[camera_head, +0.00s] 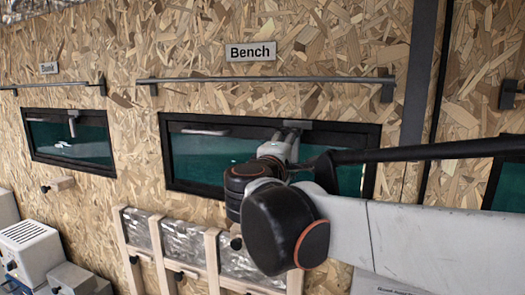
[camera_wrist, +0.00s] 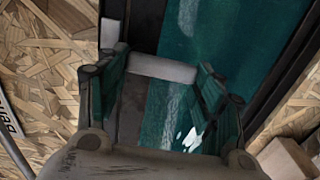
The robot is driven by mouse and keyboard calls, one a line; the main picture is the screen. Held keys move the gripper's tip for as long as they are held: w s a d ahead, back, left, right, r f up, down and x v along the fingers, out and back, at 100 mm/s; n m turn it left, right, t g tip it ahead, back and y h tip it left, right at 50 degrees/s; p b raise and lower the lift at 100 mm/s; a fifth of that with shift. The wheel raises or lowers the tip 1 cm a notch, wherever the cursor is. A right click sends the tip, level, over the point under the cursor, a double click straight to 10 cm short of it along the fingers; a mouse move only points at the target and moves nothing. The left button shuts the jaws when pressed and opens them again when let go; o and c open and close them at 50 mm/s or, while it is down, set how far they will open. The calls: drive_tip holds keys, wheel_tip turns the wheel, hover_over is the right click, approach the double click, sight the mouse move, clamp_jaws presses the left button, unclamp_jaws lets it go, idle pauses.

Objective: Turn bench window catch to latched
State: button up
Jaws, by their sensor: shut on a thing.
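The bench window (camera_head: 215,155) has a black frame and teal glass, under a "Bench" sign (camera_head: 251,51). My gripper (camera_head: 292,130) is at the top edge of this window, right of its middle. In the wrist view a pale grey bar, the catch (camera_wrist: 160,67), lies across the gap between my two fingers (camera_wrist: 163,72). My gripper is shut on the catch. In the head view the fingers and wrist largely hide the catch, and I cannot tell its exact angle.
A dark rail (camera_head: 270,79) runs along the wall above the window. Wooden-framed panels (camera_head: 185,242) stand below it. The bunk window (camera_head: 45,140) is at left with a pale catch (camera_head: 72,124) hanging from its top. A dark post (camera_head: 419,75) stands at right.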

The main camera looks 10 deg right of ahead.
idle(0.4)
drive_tip(key=o, duration=1)
drive_tip(key=shift+o, duration=0.2)
drive_tip(key=v, duration=1.2)
